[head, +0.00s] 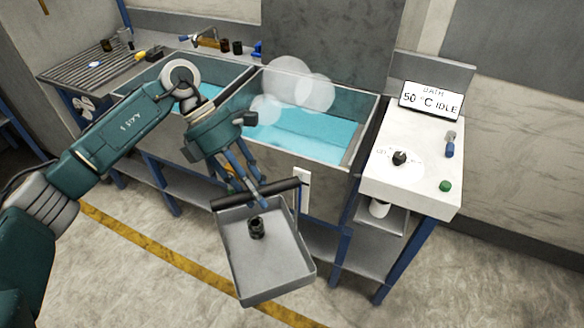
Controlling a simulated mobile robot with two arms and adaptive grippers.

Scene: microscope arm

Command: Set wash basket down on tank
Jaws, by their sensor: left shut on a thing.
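My left gripper (262,198) is shut on the black handle bar of the wash basket (272,265). The basket is a grey shallow tray with a small dark cylindrical part (256,228) inside. It hangs in front of the bench, over the floor, apart from the tank. The tank (365,135) is a metal basin of blue liquid behind the gripper, with pale round vapour puffs above it. My right gripper is not in view.
A white control box (425,165) with a display reading "50 °C IDLE" (431,101), a knob and a green button stands right of the tank. A second basin (160,85) and a ribbed drainboard (85,72) with small parts lie left. A yellow floor line (140,244) runs below.

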